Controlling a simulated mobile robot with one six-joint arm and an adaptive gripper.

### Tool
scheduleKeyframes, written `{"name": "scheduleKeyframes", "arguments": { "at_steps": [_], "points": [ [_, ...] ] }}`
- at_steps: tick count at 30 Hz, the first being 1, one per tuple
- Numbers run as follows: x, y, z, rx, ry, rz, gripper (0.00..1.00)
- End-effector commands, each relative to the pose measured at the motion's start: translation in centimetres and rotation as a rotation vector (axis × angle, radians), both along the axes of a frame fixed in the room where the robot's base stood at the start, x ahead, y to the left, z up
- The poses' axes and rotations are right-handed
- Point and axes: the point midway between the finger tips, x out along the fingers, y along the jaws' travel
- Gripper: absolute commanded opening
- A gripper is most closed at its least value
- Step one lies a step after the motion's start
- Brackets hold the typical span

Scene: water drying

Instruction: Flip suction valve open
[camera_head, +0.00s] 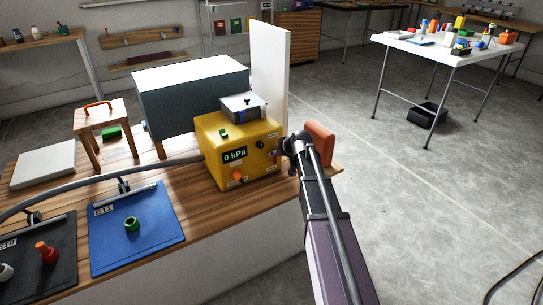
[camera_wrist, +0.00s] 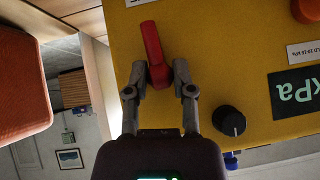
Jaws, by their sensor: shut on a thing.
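The suction valve is a red lever (camera_wrist: 153,50) on the face of the yellow box (camera_wrist: 200,30) in the wrist view. My gripper (camera_wrist: 159,70) is shut on the lower part of the lever, one finger on each side. In the wrist view the lever runs nearly upright, tilted a little. The box's display (camera_head: 234,155) reads 0 kPa. A black knob (camera_wrist: 229,120) sits beside the fingers.
An orange block (camera_head: 319,139) is close beside my gripper and shows large in the wrist view (camera_wrist: 22,85). A white panel (camera_head: 270,75) stands behind the box.

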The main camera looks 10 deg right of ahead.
Motion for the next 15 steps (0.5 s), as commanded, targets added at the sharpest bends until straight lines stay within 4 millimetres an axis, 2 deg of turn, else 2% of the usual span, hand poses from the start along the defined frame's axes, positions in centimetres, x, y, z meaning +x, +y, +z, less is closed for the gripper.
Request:
{"name": "scheduleKeyframes", "arguments": {
  "at_steps": [15],
  "points": [
    [-0.17, -0.3, -0.07, 0.052, 0.026, 0.002, 0.0]
  ]
}}
